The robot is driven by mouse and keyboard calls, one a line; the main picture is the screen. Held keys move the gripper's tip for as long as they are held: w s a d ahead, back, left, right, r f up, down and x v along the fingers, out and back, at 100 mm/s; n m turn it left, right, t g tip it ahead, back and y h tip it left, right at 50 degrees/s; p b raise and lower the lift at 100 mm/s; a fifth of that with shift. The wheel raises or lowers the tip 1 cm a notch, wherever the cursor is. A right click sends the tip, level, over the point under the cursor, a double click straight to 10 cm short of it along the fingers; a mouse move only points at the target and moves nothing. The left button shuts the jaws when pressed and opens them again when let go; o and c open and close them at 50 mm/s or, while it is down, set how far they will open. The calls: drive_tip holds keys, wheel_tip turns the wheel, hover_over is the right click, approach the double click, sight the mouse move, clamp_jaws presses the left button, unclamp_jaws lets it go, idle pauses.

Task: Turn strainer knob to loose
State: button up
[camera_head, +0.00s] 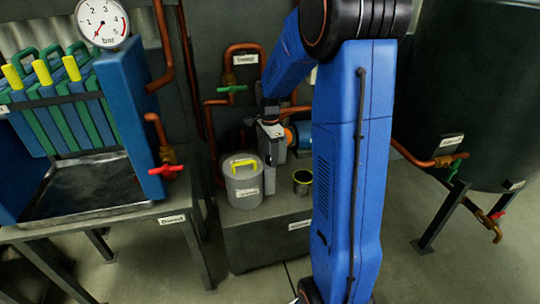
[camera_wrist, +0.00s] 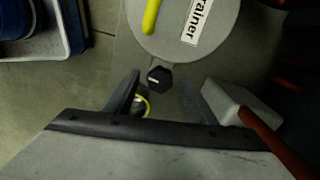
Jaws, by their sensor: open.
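The strainer (camera_head: 243,190) is a grey cylinder with a yellow handle on its lid, standing on a low grey plinth. In the wrist view its round lid (camera_wrist: 180,45) is at the top, with a label partly reading "rainer". A small black hexagonal knob (camera_wrist: 159,78) with a pale mark sits just below the lid's edge. My gripper (camera_head: 270,157) hangs just right of the strainer in the head view. In the wrist view my gripper (camera_wrist: 162,80) is open, with one finger left and one right of the knob. Contact with the knob cannot be told. The head view does not clearly show the knob.
A dark cup with a yellow rim (camera_head: 302,181) stands right of the strainer. A copper pipe with a green valve (camera_head: 232,89) runs behind. The filter press (camera_head: 70,105) stands left and a dark tank (camera_head: 475,95) right. Floor shows in front.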

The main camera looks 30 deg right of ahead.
drive_tip(key=c, duration=1)
drive_tip(key=shift+n, duration=0.8)
drive_tip(key=shift+c, duration=0.2)
drive_tip(key=o, duration=1)
drive_tip(key=shift+o, duration=0.2)
wheel_tip(320, 180, up, 18)
drive_tip(key=shift+f, duration=0.25)
